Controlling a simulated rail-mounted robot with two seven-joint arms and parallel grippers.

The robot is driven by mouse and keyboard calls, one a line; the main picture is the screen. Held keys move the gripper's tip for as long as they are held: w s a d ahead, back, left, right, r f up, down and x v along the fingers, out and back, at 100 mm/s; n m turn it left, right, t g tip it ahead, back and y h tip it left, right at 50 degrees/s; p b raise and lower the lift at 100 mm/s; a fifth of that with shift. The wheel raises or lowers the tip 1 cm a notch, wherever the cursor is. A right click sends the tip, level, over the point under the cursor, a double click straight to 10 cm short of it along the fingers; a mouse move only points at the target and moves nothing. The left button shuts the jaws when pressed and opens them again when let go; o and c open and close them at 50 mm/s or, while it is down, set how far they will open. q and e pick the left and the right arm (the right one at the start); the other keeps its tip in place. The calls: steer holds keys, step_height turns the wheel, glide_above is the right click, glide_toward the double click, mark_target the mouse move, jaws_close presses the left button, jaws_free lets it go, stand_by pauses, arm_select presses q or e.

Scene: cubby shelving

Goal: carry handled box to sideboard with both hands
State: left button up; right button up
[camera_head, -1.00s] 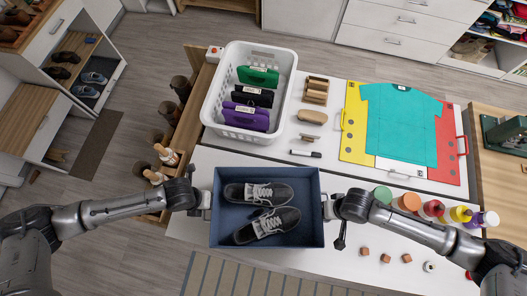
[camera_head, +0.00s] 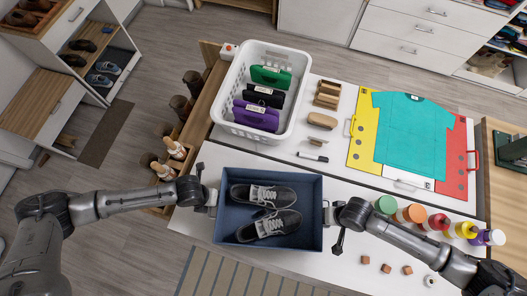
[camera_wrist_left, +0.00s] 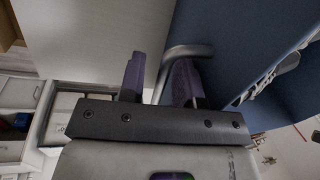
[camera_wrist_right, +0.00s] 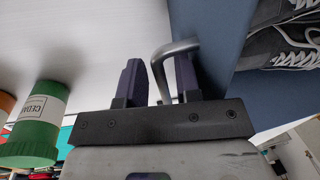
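The handled box (camera_head: 229,235) is a dark blue open box holding a pair of grey-black shoes (camera_head: 270,208). It is over the front part of the white table, level in the head view. My left gripper (camera_head: 212,199) is at its left side, fingers (camera_wrist_left: 160,80) on both sides of the metal handle (camera_wrist_left: 188,50). My right gripper (camera_head: 328,214) is at its right side, fingers (camera_wrist_right: 160,80) on both sides of the other metal handle (camera_wrist_right: 178,48). Both grippers are shut on these handles. The box's underside is hidden. I cannot single out the sideboard.
Several wooden blocks (camera_head: 386,268) lie near my right arm. Open floor lies left.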

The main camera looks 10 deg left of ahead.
arm_select(q)
steer(key=shift+o, duration=0.2)
arm_select(e)
steer(key=shift+o, duration=0.2)
steer(key=shift+a, duration=0.1)
arm_select(q)
steer(key=shift+r, duration=0.15)
steer(key=shift+r, duration=0.25)
arm_select(e)
steer(key=shift+r, duration=0.2)
arm_select(q)
step_height(320, 180, up, 11)
steer(key=a, duration=0.2)
arm_select(e)
step_height(320, 180, up, 11)
steer(key=d, duration=0.2)
steer(key=shift+d+r, duration=0.2)
arm_select(q)
steer(key=shift+s+a, duration=0.1)
arm_select(e)
steer(key=shift+w, duration=0.1)
